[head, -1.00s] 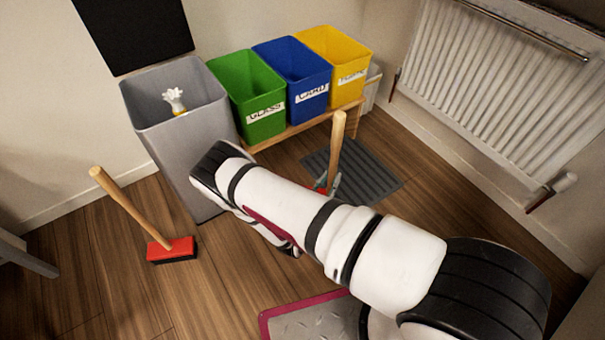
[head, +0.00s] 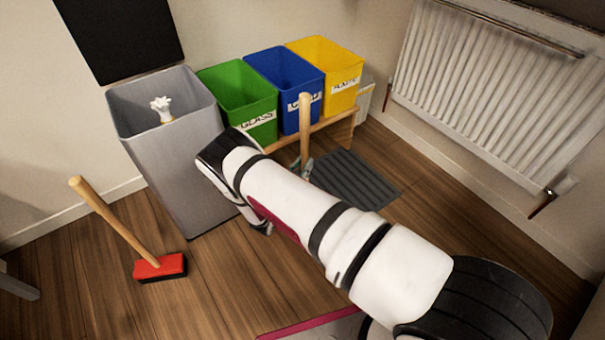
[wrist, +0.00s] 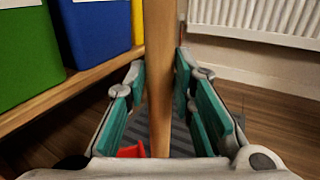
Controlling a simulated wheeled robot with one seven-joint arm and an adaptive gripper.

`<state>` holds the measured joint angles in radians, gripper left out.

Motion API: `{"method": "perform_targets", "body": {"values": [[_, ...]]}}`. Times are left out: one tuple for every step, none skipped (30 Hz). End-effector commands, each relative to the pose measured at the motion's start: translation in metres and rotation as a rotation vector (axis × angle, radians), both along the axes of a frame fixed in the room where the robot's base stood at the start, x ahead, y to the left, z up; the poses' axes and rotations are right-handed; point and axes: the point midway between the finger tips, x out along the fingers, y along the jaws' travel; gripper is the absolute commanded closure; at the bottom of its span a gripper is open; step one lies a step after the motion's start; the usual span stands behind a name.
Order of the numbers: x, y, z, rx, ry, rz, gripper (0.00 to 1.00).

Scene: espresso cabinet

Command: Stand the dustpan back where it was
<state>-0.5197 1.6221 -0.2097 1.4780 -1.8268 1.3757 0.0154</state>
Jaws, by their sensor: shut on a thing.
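My gripper (wrist: 161,65) is shut on the dustpan's long wooden handle (wrist: 160,100), which stands about upright between its green pads. In the head view the handle (head: 305,125) rises in front of the blue bin, and my arm covers most of the gripper. A small piece of the red dustpan (wrist: 132,150) shows low in the wrist view, left of the handle. The rest of the pan is hidden, and I cannot tell whether it touches the floor.
A broom with a red head (head: 160,266) stands tilted at left. A grey bin (head: 168,150) stands beside a low wooden bench (head: 338,125) with green, blue and yellow bins. A ribbed grey mat (head: 360,182) lies before the bench; a radiator (head: 490,90) is at right. Floor between broom and arm is clear.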

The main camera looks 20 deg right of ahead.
Motion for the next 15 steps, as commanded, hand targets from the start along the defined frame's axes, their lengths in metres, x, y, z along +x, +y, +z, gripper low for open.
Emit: {"method": "perform_targets", "body": {"values": [[0.002,0.0,-0.003,0.001,-0.005,-0.001,1.0],[0.001,0.0,-0.006,0.001,-0.004,-0.001,1.0],[0.001,0.0,-0.009,0.001,-0.004,-0.001,1.0],[0.001,0.0,-0.012,0.001,-0.004,-0.001,1.0],[0.001,0.0,-0.014,0.001,-0.004,-0.002,1.0],[0.001,0.0,-0.017,0.0,-0.004,-0.002,1.0],[0.001,0.0,-0.019,0.001,-0.005,-0.002,1.0],[0.001,-0.001,-0.022,0.001,-0.005,-0.002,1.0],[0.001,-0.001,-0.028,0.0,-0.004,-0.001,1.0],[0.001,0.0,-0.03,0.0,-0.004,-0.001,1.0],[0.001,0.0,-0.032,0.0,-0.004,-0.001,1.0],[0.001,0.0,-0.034,-0.001,-0.004,0.0,1.0],[0.001,0.0,-0.035,0.0,-0.004,0.0,1.0],[0.001,0.0,-0.035,0.0,-0.004,0.0,1.0],[0.001,0.0,-0.035,0.0,-0.004,0.0,1.0]]}}
